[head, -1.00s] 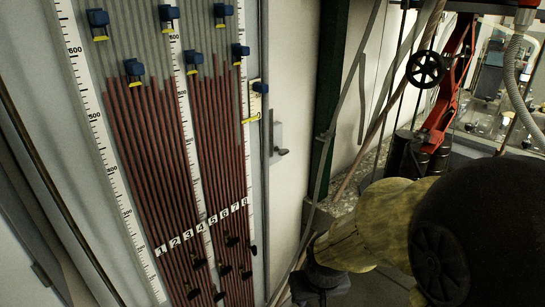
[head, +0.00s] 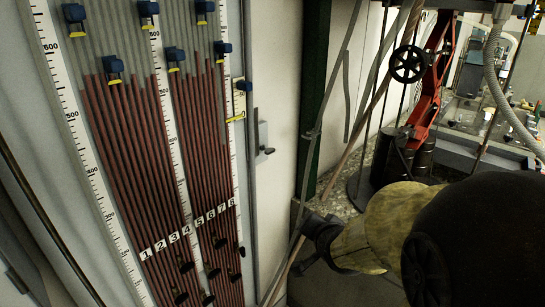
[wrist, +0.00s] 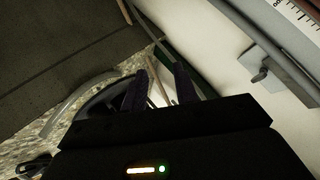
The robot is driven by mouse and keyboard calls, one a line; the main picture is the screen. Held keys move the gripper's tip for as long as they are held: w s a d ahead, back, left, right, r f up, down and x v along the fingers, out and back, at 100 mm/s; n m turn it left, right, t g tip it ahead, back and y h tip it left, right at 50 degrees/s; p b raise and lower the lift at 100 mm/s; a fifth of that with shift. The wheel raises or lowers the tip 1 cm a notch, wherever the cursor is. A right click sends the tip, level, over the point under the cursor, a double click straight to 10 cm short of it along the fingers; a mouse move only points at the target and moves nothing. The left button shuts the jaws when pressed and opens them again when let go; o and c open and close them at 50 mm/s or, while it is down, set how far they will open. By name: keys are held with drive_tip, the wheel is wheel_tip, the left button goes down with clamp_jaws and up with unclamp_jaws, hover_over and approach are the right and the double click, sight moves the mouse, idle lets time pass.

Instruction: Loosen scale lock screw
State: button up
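A tall manometer board (head: 150,150) with red-filled tubes, white number scales and blue-and-yellow sliders fills the left of the head view. A small dark knob (head: 266,151) on a grey bracket sticks out at its right edge; it may be the scale lock screw, but no label shows. The knob also appears at upper right in the wrist view (wrist: 261,74), with part of a scale (wrist: 303,18) above it. My gripper (wrist: 160,72) has two dark fingers apart with nothing seen between them. It is to the left of and below the knob, clear of it.
A green post (head: 315,100) and slanting pipes stand right of the board. A red stand with a black handwheel (head: 408,64) and dark cylinders is behind my arm. A speckled stone slab (head: 345,203) lies below.

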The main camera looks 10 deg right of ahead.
wheel_tip(320, 180, up, 11)
drive_tip(key=w+a+m+t+y+b, duration=0.1)
drive_tip(key=a+m+t+y, duration=0.1)
drive_tip(key=m+t+y, duration=0.3)
drive_tip(key=shift+w+m+t, duration=0.25)
drive_tip(key=shift+m+t, duration=0.45)
drive_tip(key=p, duration=1.3)
approach(269, 151)
drive_tip(key=x, duration=0.9)
drive_tip(key=shift+d+f, duration=0.25)
drive_tip(key=shift+d, duration=0.05)
